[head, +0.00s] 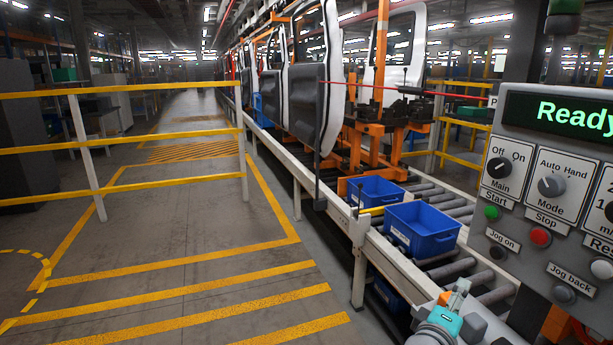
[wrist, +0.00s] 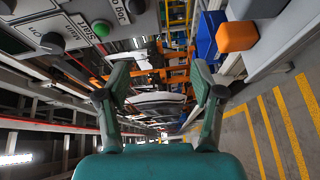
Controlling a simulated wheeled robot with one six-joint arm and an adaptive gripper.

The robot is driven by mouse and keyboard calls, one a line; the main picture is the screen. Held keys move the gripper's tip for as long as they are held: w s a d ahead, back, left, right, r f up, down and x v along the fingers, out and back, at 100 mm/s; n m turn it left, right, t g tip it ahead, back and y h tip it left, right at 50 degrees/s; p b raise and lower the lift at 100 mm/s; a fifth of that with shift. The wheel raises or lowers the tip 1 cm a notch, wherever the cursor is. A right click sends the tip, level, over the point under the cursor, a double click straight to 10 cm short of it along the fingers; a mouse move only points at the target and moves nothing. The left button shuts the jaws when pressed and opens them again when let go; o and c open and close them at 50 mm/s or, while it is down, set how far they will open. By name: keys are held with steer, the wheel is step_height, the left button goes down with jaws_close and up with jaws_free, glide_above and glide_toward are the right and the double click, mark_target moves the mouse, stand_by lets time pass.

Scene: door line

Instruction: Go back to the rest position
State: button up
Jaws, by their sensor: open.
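My gripper (head: 458,293) is at the lower right of the head view, in front of the control panel (head: 487,232) and beside the conveyor. In the wrist view my gripper (wrist: 160,88) shows two green fingers spread wide with nothing between them. It touches nothing that I can see. The panel carries a green Start button (head: 492,212), a red Stop button (head: 540,236), a Main knob (head: 499,168) and a Mode knob (head: 551,186). Its display (head: 560,115) reads "Ready" in green. The panel's right part is cut off.
Two blue bins (head: 423,229) (head: 377,189) sit on the roller conveyor (head: 463,268). Car doors (head: 308,90) hang along the line behind. An orange block (wrist: 237,37) shows near my gripper in the wrist view. Yellow railings (head: 120,148) stand left; the striped floor (head: 200,262) is clear.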

steer(key=s+a+f+t+y, duration=0.1)
steer(key=s+a+f+y, duration=0.3)
steer(key=s+f, duration=0.65)
steer(key=s+a+f+t+y, duration=0.1)
steer(key=s+a+f+y, duration=0.35)
steer(key=s+f, duration=0.65)
steer(key=s+a+r+m+y, duration=0.1)
steer(key=s+m, duration=0.3)
steer(key=s, duration=0.8)
steer(key=s+a+r+m+y, duration=0.1)
steer(key=s+m, duration=0.3)
steer(key=s, duration=0.9)
steer(key=shift+s+a+y, duration=0.15)
steer(key=shift+a+y, duration=0.3)
steer(key=shift+y, duration=0.2)
